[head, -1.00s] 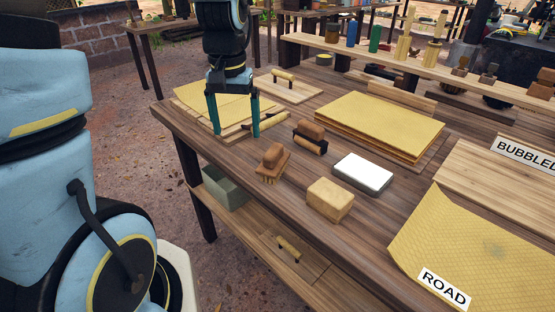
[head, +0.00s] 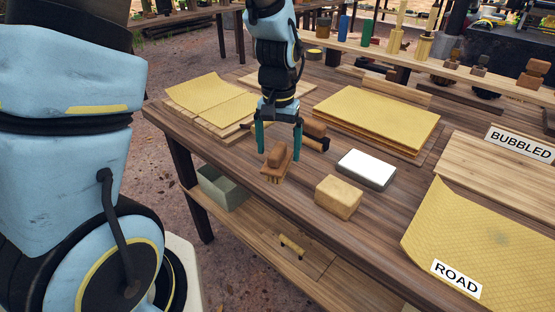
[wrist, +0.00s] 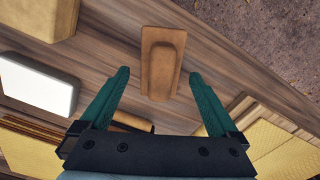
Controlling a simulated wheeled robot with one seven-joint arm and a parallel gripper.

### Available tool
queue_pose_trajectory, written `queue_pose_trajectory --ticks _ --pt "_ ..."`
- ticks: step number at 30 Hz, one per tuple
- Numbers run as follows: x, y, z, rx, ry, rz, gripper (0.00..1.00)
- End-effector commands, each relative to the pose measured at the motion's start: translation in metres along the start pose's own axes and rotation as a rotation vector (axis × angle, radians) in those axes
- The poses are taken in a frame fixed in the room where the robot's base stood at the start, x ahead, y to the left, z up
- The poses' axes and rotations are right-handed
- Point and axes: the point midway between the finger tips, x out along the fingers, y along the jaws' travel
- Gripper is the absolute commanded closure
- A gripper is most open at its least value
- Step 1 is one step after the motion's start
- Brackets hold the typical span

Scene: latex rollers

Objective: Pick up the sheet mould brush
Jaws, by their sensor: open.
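The brush (head: 275,168), with a brown wooden grip block and pale bristles, sits on the wooden table near its front left edge. In the wrist view the brush (wrist: 162,62) shows from above, lying between and just beyond the fingertips. My gripper (head: 279,154) is open and points down over the brush, one teal finger to each side of it. In the wrist view my gripper (wrist: 160,75) is empty. I cannot tell exactly how high the fingertips are above the table.
A tan block (head: 339,198) and a white block (head: 366,170) lie to the right. Yellow sheets (head: 378,112) are stacked behind. The table's front edge is near the brush.

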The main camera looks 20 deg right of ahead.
Motion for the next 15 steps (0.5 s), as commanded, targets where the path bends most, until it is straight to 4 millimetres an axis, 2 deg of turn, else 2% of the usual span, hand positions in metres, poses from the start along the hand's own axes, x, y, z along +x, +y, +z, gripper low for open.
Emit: queue_pose_trajectory --ticks 7,15 --pt "0.03 -0.001 0.001 0.0 -0.005 -0.001 0.04" --pt "0.035 -0.001 0.0 0.0 -0.001 0.0 0.04"
